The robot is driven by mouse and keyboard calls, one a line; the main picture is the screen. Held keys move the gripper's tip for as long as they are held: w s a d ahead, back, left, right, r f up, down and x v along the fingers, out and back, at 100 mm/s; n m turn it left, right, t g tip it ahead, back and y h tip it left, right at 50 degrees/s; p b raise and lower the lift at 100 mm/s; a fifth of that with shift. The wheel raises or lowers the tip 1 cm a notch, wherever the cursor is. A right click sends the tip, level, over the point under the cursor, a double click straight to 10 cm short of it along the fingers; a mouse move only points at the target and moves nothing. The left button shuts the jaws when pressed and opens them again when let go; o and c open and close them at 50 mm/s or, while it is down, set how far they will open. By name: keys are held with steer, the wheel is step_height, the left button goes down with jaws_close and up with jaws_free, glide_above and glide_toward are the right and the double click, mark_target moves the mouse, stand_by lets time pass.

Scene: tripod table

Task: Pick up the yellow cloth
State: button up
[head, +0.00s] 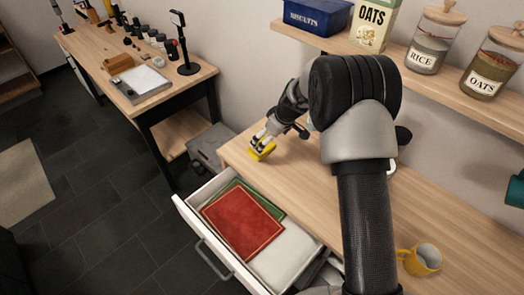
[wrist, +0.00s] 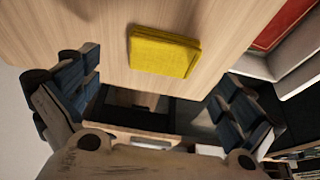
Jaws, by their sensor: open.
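The yellow cloth (wrist: 164,51) is folded into a small flat rectangle. It lies on the wooden counter (wrist: 90,20) close to the counter's edge in the wrist view. In the head view the cloth (head: 262,153) shows at the counter's left end, partly hidden by my gripper (head: 261,140). In the wrist view my gripper (wrist: 153,85) is open and empty, its dark fingers spread to the left and right of the cloth. I cannot tell how high the fingertips are above the counter.
An open drawer (head: 188,213) below the counter holds a red cloth (head: 243,222) and a green cloth (head: 268,205). A yellow mug (head: 420,260) stands at the counter's right. A shelf (head: 391,58) with jars and boxes hangs above. A side table (head: 199,75) stands left across a gap.

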steer(key=x, duration=0.2)
steer(key=b+x, duration=0.1)
steer(key=x, duration=0.3)
steer(key=shift+a+f+b, duration=0.1)
steer(key=shift+a+b, duration=0.3)
steer(key=c, duration=0.9)
